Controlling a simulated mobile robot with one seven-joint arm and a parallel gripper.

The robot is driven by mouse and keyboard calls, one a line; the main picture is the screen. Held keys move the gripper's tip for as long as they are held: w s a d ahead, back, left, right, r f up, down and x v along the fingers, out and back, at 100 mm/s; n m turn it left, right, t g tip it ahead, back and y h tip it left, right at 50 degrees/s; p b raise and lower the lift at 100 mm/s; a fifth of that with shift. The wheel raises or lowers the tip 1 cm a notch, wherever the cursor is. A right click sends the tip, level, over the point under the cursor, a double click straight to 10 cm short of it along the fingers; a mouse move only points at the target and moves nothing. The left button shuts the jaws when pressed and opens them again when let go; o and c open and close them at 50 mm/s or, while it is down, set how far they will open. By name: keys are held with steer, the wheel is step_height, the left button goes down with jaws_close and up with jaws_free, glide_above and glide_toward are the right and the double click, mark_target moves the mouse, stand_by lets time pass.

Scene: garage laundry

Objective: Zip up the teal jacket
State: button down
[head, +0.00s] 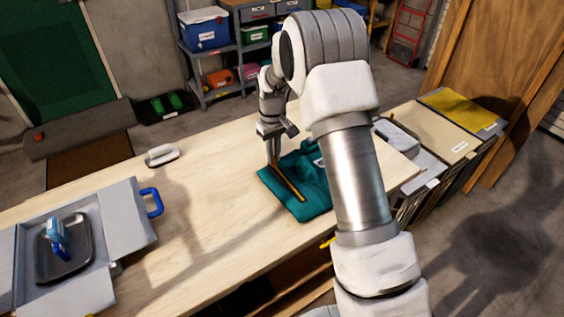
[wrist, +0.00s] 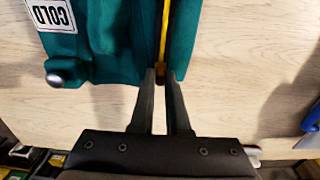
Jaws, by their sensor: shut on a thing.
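The teal jacket (head: 316,188) lies flat on the wooden table, partly hidden behind my arm. A yellow zip line (head: 287,183) runs along it. In the wrist view the jacket (wrist: 112,55) fills the upper middle, with the yellow zip (wrist: 164,32) running up from my fingertips. My gripper (head: 273,161) points down at the far end of the zip. In the wrist view my gripper (wrist: 161,73) has its fingertips close together at the jacket's edge, shut on the zip pull, which is mostly hidden between them.
A white-and-grey handheld item (head: 162,155) lies left of the jacket on the table (head: 215,200). A grey case (head: 122,222) with a blue handle and a dark tray (head: 50,262) stand further left. A round metal piece (wrist: 57,78) sits at the jacket's corner. Bare table separates jacket and case.

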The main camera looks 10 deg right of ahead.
steer(key=shift+w+a, duration=0.2)
steer(key=shift+w, duration=0.2)
steer(key=c, duration=0.9)
jaws_free()
step_height(320, 180, up, 18)
steer(key=shift+f+p, duration=0.25)
steer(key=shift+p, duration=0.05)
